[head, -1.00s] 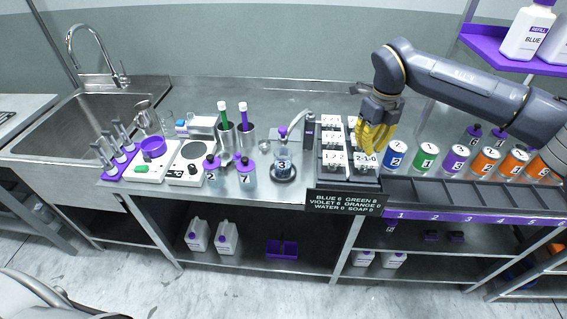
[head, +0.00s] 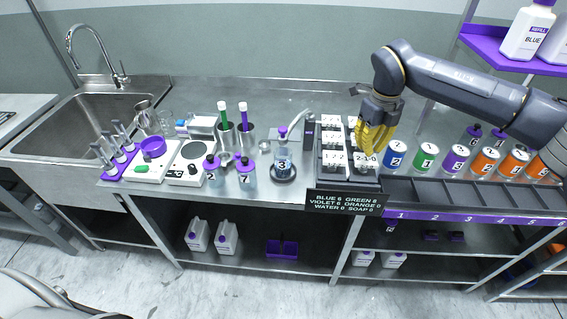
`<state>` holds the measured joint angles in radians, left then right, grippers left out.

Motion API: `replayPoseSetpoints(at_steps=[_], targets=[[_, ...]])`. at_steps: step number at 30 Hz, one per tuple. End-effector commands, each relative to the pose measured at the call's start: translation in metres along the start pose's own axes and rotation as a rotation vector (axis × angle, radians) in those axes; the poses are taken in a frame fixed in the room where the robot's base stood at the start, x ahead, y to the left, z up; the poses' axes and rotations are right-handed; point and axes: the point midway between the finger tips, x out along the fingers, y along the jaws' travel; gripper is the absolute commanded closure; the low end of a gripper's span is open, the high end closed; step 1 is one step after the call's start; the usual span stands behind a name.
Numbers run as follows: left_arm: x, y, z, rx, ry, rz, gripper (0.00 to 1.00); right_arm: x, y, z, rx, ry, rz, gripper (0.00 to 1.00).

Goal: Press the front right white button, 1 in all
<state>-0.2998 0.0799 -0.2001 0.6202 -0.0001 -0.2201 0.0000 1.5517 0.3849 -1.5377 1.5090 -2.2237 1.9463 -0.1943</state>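A dark panel (head: 322,177) with white buttons in two columns stands on the counter right of centre. The front right white button (head: 367,165) is at the panel's near right corner, partly behind my fingers. My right gripper (head: 370,150) has yellow fingers pointing down, with the tips close together and nothing seen between them. The tips are over the rear edge of the front right button. I cannot tell whether they touch it. They also hide much of the button behind it. My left gripper is not in view.
A black sign (head: 344,202) with colour counts hangs at the panel's front. Numbered cans (head: 426,156) stand to the right behind a slotted rack (head: 450,194). A flask (head: 282,162) stands left of the panel. The rear middle counter is clear.

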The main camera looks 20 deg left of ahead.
Motion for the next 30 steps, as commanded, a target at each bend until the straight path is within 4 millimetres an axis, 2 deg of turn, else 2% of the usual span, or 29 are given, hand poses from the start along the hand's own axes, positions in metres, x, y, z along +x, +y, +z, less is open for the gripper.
replayPoseSetpoints(at_steps=[17,30], targets=[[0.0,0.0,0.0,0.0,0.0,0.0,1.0,0.001,0.0,0.0,0.0,0.0,0.0,1.0],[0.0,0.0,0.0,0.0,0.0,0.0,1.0,0.015,0.0,0.0,0.0,0.001,0.0,1.0]])
